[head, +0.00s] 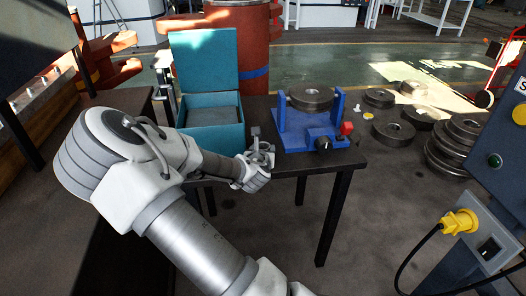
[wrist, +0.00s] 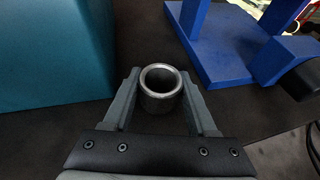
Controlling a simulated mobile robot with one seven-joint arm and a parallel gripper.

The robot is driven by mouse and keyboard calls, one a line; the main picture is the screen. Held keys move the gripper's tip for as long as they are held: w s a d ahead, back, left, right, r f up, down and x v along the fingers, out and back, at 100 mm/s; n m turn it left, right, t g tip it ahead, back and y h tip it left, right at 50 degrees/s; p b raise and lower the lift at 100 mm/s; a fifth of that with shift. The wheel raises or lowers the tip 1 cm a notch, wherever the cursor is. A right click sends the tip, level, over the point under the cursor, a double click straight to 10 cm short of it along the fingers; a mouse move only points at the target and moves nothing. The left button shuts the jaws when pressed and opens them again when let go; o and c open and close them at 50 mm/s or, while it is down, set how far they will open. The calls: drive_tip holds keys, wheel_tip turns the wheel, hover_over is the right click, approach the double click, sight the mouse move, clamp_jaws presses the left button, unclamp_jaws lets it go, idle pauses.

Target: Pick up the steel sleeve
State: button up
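The steel sleeve (wrist: 161,90) is a short, shiny grey ring with an open bore. In the wrist view it stands upright on the dark table top, between the two grey fingers of my gripper (wrist: 160,76). The fingers are apart, one on each side of it, with a narrow gap showing at the left; contact at the right is hard to tell. In the head view my gripper (head: 262,150) is low at the table's front edge, between the teal box and the blue fixture. I cannot clearly make out the sleeve there.
The open teal box (head: 208,138) stands left of my gripper, also close in the wrist view (wrist: 50,50). The blue fixture (head: 296,138) holding a steel roller (head: 311,98) is at the right. More rollers (head: 394,133) lie beyond the table. A yellow plug (head: 460,222) is at far right.

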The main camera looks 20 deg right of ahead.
clamp_jaws()
drive_tip(key=shift+r, duration=0.15)
